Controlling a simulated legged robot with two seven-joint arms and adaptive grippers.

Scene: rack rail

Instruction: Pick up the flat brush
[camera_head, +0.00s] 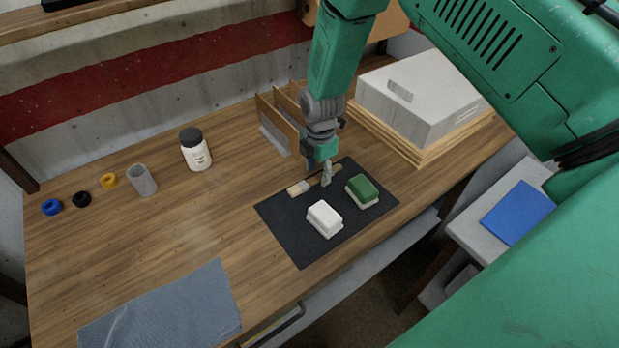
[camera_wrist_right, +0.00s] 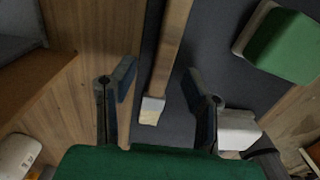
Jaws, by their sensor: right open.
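The flat brush (camera_head: 299,188) lies on the black mat (camera_head: 290,230), near its back edge, with pale bristles at the left and a wooden handle running right. In the right wrist view the brush (camera_wrist_right: 168,60) lies between the two fingers, its bristle end towards the palm. My right gripper (camera_head: 319,178) is open and empty, reaching down over the brush and hiding part of its handle. In the right wrist view the open fingers (camera_wrist_right: 158,88) stand on either side of the brush, apart from it. My left gripper is not in view.
A green-topped block (camera_head: 362,189) and a white block (camera_head: 324,217) lie on the mat close by. A wooden divider (camera_head: 272,122) stands behind the gripper. A grey box (camera_head: 410,100) is at back right. A white jar (camera_head: 195,150) and grey cup (camera_head: 142,181) stand left.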

